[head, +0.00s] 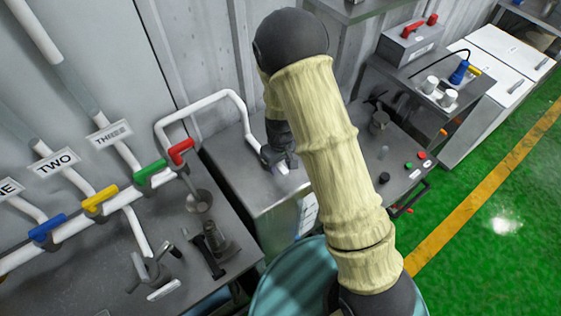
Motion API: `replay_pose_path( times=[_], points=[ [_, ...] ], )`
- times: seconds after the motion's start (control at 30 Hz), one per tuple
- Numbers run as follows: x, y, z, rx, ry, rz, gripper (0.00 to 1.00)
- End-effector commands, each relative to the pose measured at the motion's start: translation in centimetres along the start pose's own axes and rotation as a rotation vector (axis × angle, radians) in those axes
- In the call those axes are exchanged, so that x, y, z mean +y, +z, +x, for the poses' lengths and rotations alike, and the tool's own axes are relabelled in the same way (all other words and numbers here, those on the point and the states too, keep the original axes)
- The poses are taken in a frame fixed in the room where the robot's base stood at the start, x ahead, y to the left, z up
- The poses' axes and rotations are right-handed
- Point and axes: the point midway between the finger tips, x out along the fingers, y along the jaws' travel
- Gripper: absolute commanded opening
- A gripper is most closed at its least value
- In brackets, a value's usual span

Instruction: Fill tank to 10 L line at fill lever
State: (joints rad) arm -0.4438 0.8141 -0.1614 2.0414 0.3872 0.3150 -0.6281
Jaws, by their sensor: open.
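Several coloured lever handles sit on white pipes along the wall at left: blue (47,228), yellow (100,199), green (150,171) and red (181,151). I cannot tell which is the fill lever. A grey metal cabinet (258,205) with a white pipe entering its top stands in the middle; I cannot tell whether it is the tank. No 10 L line is readable. My gripper (281,168) is open, pointing down just over the cabinet's top. Its fingertips are small and partly hidden by my arm, and I see nothing held.
A metal bench (190,262) with clamps and metal fittings lies at left below the pipes. A teal drum (290,285) is at the bottom, partly behind my arm. A control bench (400,150) with buttons stands at right. Green floor (490,215) is clear at far right.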

Motion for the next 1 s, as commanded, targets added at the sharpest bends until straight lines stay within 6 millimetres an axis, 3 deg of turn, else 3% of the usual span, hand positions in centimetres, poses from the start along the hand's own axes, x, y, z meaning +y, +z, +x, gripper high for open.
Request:
replay_pose_path(
  times=[0.27,0.5,1.0],
  points=[
    [-0.06,-0.04,0.16,0.001,0.000,-0.002,0.42],
    [-0.16,-0.07,0.13,0.001,0.000,-0.004,0.00],
    [0.27,-0.12,0.19,0.002,0.001,-0.057,0.00]
  ],
)
